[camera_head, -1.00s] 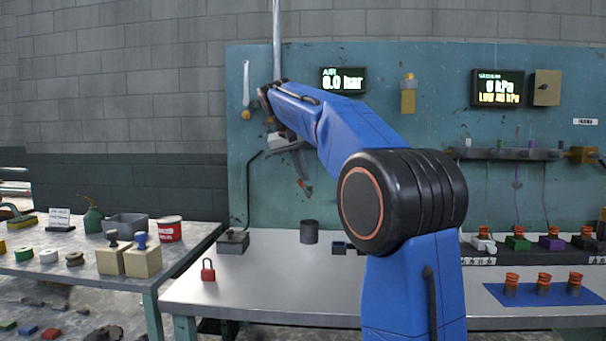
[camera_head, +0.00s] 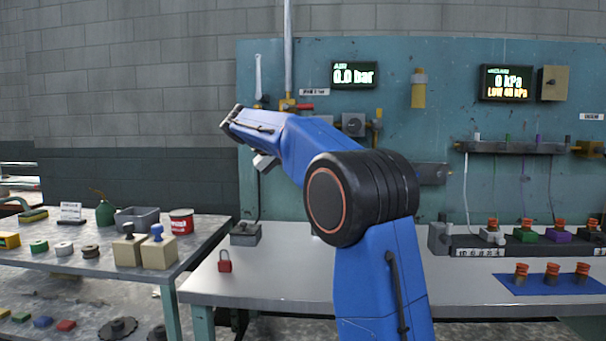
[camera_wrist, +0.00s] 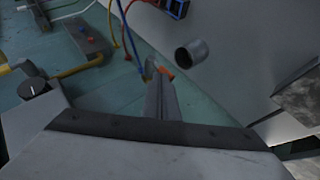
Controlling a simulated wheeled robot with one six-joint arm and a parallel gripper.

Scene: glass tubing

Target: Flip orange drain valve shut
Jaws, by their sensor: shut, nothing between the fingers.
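In the wrist view a small orange piece (camera_wrist: 166,72), which looks like the drain valve's lever, shows right at my fingertips. I cannot tell whether they touch it or how the lever is turned. My gripper (camera_wrist: 157,78) is shut with nothing held, its fingers pointing away toward the teal panel (camera_wrist: 115,105). In the head view my blue arm reaches up and left, and my fingers and the orange valve are hidden behind it.
A grey cup (camera_wrist: 191,54) stands just right of my fingertips. A black knob (camera_wrist: 35,88), yellow pipe (camera_wrist: 75,69) and coloured hoses are at left. A red-handled valve (camera_head: 304,106) and air display (camera_head: 353,75) are on the panel. A red padlock (camera_head: 224,262) is on the bench.

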